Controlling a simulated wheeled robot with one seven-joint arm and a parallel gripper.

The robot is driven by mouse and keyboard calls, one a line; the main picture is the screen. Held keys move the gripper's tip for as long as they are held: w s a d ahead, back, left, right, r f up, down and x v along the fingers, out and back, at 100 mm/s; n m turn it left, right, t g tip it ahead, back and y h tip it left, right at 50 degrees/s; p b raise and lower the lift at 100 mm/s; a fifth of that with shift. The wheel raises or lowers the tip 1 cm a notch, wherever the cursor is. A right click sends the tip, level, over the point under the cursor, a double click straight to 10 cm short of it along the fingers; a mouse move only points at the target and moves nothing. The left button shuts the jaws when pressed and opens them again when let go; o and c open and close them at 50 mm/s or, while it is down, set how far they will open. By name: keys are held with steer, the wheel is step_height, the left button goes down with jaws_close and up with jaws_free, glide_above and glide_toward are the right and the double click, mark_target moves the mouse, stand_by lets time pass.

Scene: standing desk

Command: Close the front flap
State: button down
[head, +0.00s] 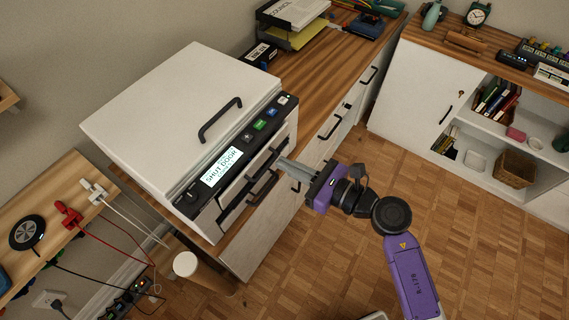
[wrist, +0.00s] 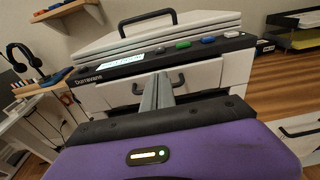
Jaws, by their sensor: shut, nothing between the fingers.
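The white machine (head: 160,110) stands on the wooden desk top, with a lid handle (head: 220,120) above. Its panel display (head: 220,167) reads "SHUT DOOR". The white front flap (head: 236,192) with a dark handle is below the panel; it seems to stand somewhat out from the front, but how far is hard to tell. My gripper (head: 281,163) is shut and empty, its grey fingers pointing at the machine's front close to the flap. In the wrist view the fingers (wrist: 157,82) cover part of the front face and its handle. I cannot tell whether they touch it.
A paper tray (head: 290,30) stands on the desk behind the machine. White drawers with black handles (head: 330,125) are below. A side shelf with cables (head: 65,215) is at left, and a paper cup-like cylinder (head: 187,264) is near it. The floor at right is clear.

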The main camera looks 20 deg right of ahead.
steer(key=s+d+r, duration=0.4)
steer(key=s+r, duration=0.1)
steer(key=s+d+f+m+t+y+b, duration=0.1)
steer(key=s+f+m+t+y+b, duration=0.15)
steer(key=f+m, duration=0.6)
steer(key=s+d+f+m+t+y+b, duration=0.15)
steer(key=f+m+b, duration=0.25)
steer(key=f+m, duration=0.4)
steer(key=w+a+r+m+p, duration=0.1)
steer(key=w+a+r+p, duration=0.4)
steer(key=w+a, duration=0.4)
steer(key=shift+w+r+h, duration=0.3)
steer(key=shift+w+r, duration=0.15)
steer(key=shift+r, duration=0.15)
